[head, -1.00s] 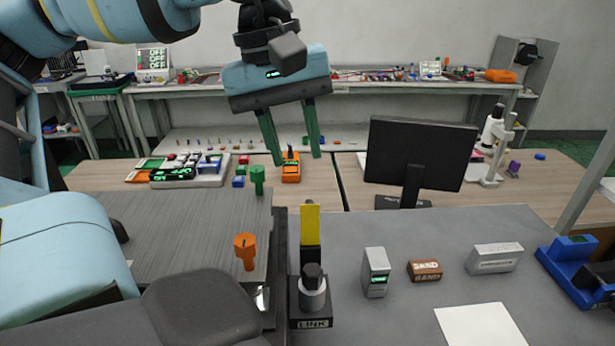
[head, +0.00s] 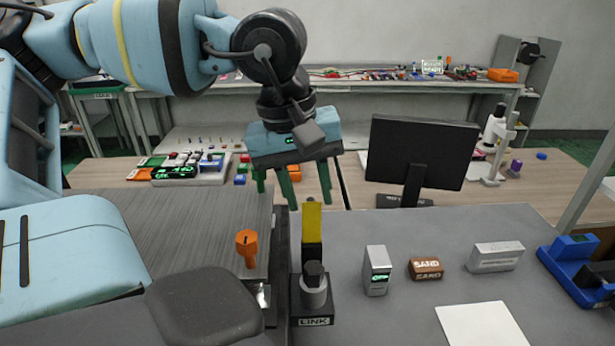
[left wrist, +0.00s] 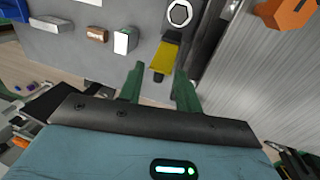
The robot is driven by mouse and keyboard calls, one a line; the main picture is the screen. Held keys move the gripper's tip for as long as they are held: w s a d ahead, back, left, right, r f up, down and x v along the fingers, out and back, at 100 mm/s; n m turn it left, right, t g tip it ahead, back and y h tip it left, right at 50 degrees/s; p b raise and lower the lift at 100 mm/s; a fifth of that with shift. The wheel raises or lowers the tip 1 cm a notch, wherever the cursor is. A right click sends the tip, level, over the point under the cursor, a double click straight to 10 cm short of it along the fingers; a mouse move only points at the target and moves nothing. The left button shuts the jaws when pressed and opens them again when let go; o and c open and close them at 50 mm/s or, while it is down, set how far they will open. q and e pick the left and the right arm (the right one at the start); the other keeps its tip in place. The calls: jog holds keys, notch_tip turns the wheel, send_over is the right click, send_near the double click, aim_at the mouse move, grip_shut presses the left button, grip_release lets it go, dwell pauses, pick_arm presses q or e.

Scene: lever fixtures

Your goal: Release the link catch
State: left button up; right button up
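The link catch is a fixture with a black base marked LINK (head: 314,321), a grey cylinder with a dark knob, and an upright yellow lever (head: 312,222) behind it. My left gripper (head: 307,204) is open, its two green fingers pointing down just above and behind the top of the yellow lever. In the left wrist view the yellow lever (left wrist: 164,59) shows between and ahead of the open fingertips (left wrist: 160,82); no contact is visible. My right gripper is not in view.
An orange knob (head: 247,246) stands on the ribbed grey panel to the left. Right of the catch sit a silver box (head: 377,270), a brown SAND block (head: 426,268) and a grey block (head: 495,256). A monitor (head: 420,155) stands behind.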

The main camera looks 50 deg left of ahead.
pick_arm(q)
jog(key=c, duration=0.7)
jog(key=shift+o, duration=0.2)
jog(key=shift+w+a+f+g+h+b, duration=0.4)
jog(key=shift+g+h+b, duration=0.2)
jog(key=shift+h, duration=0.2)
jog(key=shift+a+r, duration=0.1)
jog(key=shift+a, duration=0.1)
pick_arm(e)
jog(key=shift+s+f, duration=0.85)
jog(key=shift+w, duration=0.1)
pick_arm(q)
jog(key=o, duration=0.7)
jog(key=shift+w, duration=0.1)
jog(key=shift+c, duration=0.2)
jog(key=shift+w+a, duration=0.1)
jog(key=shift+a, duration=0.1)
jog(key=shift+r, duration=0.3)
jog(key=v, duration=0.7)
jog(key=shift+a, duration=0.25)
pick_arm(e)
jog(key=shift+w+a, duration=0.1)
